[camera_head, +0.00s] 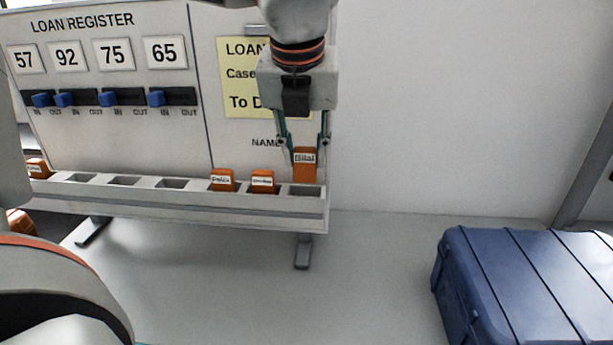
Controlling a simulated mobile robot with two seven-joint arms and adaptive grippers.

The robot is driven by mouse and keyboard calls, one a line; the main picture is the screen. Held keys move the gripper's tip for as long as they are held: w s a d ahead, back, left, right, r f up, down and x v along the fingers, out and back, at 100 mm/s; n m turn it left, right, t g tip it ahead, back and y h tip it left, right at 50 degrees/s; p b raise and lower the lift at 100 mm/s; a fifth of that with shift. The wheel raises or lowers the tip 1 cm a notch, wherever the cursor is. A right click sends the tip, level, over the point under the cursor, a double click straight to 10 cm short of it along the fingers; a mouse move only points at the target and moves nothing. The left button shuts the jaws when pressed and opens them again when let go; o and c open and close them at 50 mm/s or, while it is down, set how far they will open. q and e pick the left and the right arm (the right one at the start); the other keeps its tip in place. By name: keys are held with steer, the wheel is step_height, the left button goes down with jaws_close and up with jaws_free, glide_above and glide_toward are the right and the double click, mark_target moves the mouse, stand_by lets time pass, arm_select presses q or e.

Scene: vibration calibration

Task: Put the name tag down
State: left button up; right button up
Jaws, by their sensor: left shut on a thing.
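My left gripper (304,150) comes down from the top of the view and is shut on an orange name tag (305,171) whose white label seems to read "Bilal". The tag is upright at the rightmost slot (306,191) of the grey rail (270,204) below the board. The slot's dark opening shows just in front of and below the tag; I cannot tell whether its lower edge has entered. Two orange tags, one (222,182) seeming to read "Felix" and another (262,184), stand in the slots to the left. My right gripper is not in view.
The loan register board (110,140) has number cards and blue sliders. A yellow note (237,75) is partly hidden by my gripper. Several rail slots (123,181) are empty. Another orange tag (38,169) is far left. A blue case (530,285) stands right; the table between is clear.

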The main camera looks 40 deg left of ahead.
mark_target(305, 177)
arm_select(q)
step_height(305, 177, down, 4)
steer(key=shift+r, duration=0.1)
steer(key=shift+f, duration=0.4)
steer(key=shift+f+b, duration=0.25)
steer(key=shift+b, duration=0.15)
steer(key=o, duration=1)
steer(key=shift+r, duration=0.1)
